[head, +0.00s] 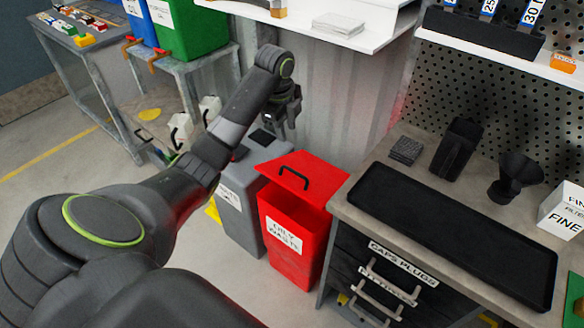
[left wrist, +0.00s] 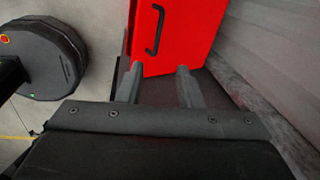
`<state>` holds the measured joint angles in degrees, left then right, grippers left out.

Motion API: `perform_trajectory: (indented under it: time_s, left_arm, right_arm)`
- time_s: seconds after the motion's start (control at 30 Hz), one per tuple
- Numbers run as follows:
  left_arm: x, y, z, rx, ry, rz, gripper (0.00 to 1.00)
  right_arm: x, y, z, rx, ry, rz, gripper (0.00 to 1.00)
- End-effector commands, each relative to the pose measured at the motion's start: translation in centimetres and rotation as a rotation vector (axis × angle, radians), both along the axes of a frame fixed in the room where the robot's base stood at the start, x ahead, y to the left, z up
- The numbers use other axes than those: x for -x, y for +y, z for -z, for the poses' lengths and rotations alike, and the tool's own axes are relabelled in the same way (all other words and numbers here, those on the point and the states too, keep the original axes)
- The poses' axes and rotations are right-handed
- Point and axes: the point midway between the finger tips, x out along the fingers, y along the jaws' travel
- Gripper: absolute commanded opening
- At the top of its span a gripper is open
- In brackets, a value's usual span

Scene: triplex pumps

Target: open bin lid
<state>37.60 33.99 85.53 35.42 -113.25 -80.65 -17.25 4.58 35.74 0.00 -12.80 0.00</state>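The red waste bin (head: 288,238) stands on the floor beside the workbench. Its red lid (head: 312,168) carries a black handle (head: 294,177) and looks tilted, with a dark red gap between it and the front rim. My left gripper (head: 286,114) is above and behind the lid, near the corrugated wall, apart from the handle. In the left wrist view, its two fingers (left wrist: 159,76) are spread with nothing gripped; the lid (left wrist: 178,35) and handle (left wrist: 156,30) lie beyond the fingertips. My right gripper is not in view.
A grey bin (head: 240,197) stands left of the red one. The workbench (head: 345,208) with a black tray (head: 450,232) and drawers is close on the right. A white shelf (head: 370,25) overhangs behind. Floor in front of the bins is partly hidden by my arm.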

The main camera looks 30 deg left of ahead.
Motion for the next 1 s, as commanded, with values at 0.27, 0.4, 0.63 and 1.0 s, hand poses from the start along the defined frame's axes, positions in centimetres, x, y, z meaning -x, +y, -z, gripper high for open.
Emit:
perform_trajectory:
  time_s: [0.27,0.4,0.63,1.0]
  left_arm:
    - [0.2,-0.1,0.3,-0.022,-0.001,0.115,0.32]
    - [-0.1,-0.1,2.5,-0.020,0.000,0.112,0.32]
    - [-0.9,-0.2,7.5,-0.019,0.001,0.110,0.32]
    - [-2.2,-0.3,14.7,-0.022,-0.002,0.111,0.32]
  right_arm:
    - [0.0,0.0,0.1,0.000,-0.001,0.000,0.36]
    - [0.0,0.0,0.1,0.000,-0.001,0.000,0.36]
    - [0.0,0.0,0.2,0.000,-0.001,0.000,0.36]
    - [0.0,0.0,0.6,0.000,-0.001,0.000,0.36]
